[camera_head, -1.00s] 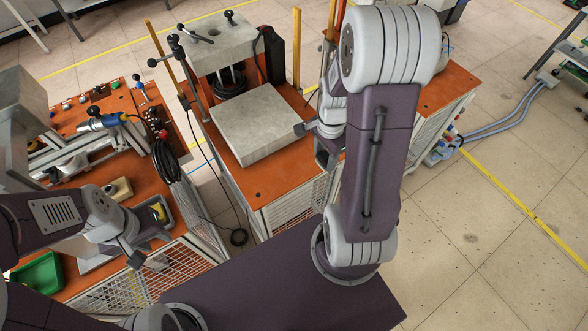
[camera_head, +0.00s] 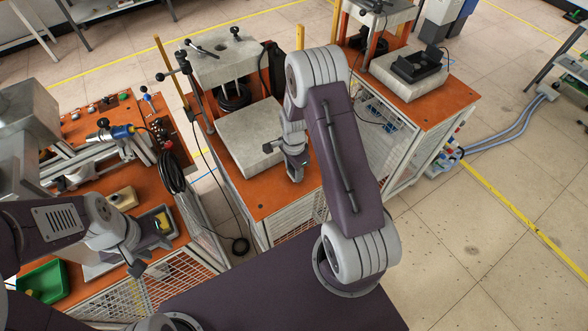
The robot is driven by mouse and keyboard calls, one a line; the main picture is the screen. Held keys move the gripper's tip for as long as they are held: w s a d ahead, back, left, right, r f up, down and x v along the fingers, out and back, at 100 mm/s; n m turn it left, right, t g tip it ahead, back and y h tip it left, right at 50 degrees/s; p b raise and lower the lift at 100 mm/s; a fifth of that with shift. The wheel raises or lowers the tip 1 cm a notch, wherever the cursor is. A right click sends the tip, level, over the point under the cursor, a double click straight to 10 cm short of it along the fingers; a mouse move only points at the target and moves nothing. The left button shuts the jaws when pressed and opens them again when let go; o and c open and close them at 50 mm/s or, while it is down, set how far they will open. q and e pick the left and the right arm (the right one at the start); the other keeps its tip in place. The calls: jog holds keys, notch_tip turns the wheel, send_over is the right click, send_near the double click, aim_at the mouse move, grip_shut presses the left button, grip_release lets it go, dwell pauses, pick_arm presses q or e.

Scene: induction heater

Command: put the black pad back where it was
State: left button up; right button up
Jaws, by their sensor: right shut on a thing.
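My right gripper (camera_head: 296,172) hangs over the front right edge of the pale grey block (camera_head: 244,134) on the middle orange cart, in the head view. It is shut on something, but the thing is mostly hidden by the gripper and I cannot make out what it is. My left gripper (camera_head: 150,254) is open and empty over the front of the left cart.
A press with a thick grey top plate (camera_head: 222,60) and upright posts stands behind the middle block. Cables hang between the carts.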

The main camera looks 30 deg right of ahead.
jog(key=shift+w+f, duration=0.15)
jog(key=shift+f, duration=0.3)
jog(key=shift+f, duration=0.15)
jog(key=o, duration=1.3)
